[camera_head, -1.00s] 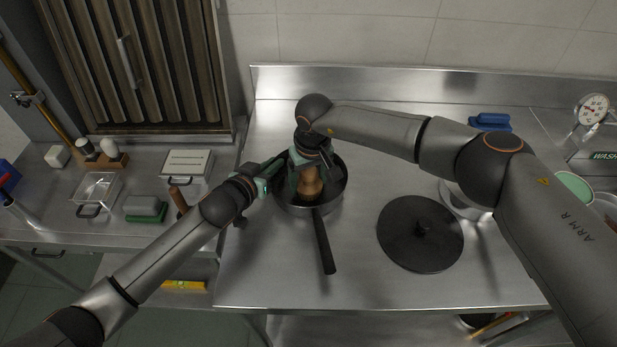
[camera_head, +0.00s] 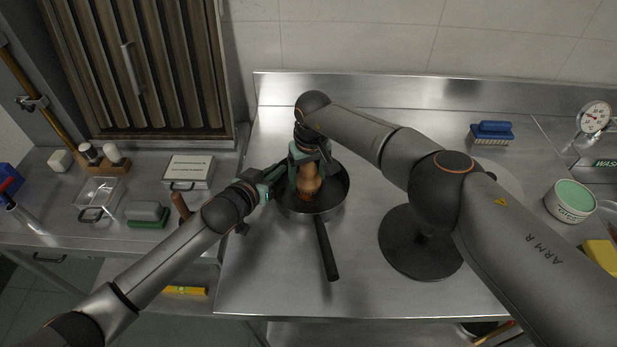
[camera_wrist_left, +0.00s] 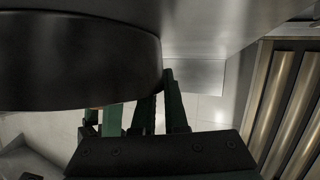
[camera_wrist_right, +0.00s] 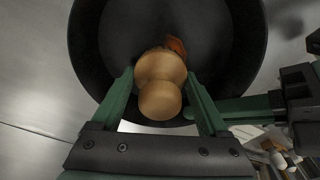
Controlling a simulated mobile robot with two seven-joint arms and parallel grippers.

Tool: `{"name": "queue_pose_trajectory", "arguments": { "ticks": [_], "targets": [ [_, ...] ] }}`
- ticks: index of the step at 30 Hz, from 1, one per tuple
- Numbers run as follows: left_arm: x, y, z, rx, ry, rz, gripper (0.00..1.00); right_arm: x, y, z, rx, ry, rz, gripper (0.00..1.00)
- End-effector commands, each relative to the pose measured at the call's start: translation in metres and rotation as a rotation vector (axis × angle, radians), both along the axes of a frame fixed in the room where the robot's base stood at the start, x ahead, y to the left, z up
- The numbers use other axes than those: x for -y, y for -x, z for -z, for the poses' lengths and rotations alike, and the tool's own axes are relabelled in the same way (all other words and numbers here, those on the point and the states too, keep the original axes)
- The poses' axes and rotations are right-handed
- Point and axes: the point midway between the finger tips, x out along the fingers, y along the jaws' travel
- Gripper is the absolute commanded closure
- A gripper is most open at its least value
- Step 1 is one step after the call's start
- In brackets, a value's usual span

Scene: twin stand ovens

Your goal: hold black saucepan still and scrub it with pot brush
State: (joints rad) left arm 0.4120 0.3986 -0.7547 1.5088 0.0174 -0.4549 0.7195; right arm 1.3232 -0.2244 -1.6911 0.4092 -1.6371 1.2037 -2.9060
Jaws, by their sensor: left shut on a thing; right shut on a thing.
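The black saucepan (camera_head: 338,187) stands on the steel counter, its handle (camera_head: 326,250) pointing toward the front edge. My left gripper (camera_head: 273,180) is shut on the pan's left rim. In the left wrist view the dark pan wall (camera_wrist_left: 80,60) fills the upper left, beside the green fingers (camera_wrist_left: 160,105). My right gripper (camera_head: 308,158) is shut on the wooden pot brush (camera_head: 308,184), upright inside the pan. In the right wrist view the brush's rounded wooden handle (camera_wrist_right: 160,90) is between the fingers (camera_wrist_right: 163,95). The bristles are mostly hidden beneath it.
A black lid (camera_head: 405,255) lies right of the pan, partly under my right arm. A blue brush (camera_head: 492,132) and a green-lidded tub (camera_head: 572,202) are at the right. A white box (camera_head: 188,171) and a sponge (camera_head: 148,215) sit on the left counter.

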Motion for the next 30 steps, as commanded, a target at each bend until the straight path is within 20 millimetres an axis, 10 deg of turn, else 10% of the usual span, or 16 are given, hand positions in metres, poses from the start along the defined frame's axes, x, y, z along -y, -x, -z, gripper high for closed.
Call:
{"name": "queue_pose_trajectory", "arguments": {
  "ticks": [30],
  "targets": [
    [-0.001,0.003,0.007,-0.014,-0.007,0.0,1.0,0.004,0.021,0.003,-0.001,0.001,0.004,0.67]
  ]
}}
